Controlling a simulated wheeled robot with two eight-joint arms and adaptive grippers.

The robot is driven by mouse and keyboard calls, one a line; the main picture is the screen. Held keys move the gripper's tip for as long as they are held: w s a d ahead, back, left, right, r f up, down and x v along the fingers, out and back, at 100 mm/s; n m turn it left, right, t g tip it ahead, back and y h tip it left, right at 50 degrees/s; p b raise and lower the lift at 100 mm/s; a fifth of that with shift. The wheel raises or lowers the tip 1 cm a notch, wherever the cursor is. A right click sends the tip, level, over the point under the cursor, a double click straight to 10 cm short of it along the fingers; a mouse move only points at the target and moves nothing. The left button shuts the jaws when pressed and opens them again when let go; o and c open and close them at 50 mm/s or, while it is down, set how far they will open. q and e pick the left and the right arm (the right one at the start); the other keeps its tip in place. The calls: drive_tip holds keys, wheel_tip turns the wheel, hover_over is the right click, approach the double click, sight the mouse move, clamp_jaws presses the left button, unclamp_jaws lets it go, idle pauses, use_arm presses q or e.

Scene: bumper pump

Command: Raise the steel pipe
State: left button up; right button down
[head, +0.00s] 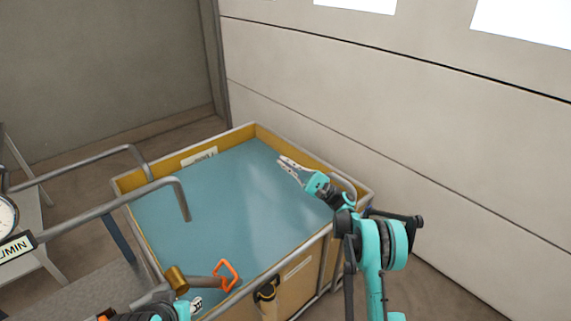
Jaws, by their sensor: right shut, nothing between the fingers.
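A grey steel pipe (110,207) comes in from the left and bends down at its right end over the tank. A second grey pipe (85,168) runs behind it, also bending down at its end; I cannot tell which one the task names. My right gripper (284,162) is shut and empty, above the right rear part of the tank, well apart from both pipes. My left gripper (196,303) shows only partly at the bottom edge, near a brass fitting (177,279) and an orange handle (228,274). Its jaws are too small and cut off to read.
A yellow-walled tank (313,160) with a grey metal rim holds blue-green liquid (220,200). A gauge (6,217) and a sign (15,248) stand at the left edge. A pale wall (440,130) rises close behind the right arm. Space above the liquid is open.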

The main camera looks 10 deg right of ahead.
drive_tip(key=s+a+r+n+g+p, duration=0.3)
drive_tip(key=a+r, duration=0.4)
drive_tip(key=r, duration=0.3)
drive_tip(key=s+n+p, duration=0.1)
drive_tip(key=p, duration=0.1)
drive_tip(key=shift+s+r+p, duration=0.2)
drive_tip(key=shift+s+p, duration=0.15)
drive_tip(key=shift+s, duration=0.05)
idle(0.6)
drive_tip(key=shift+h, duration=0.3)
idle(0.8)
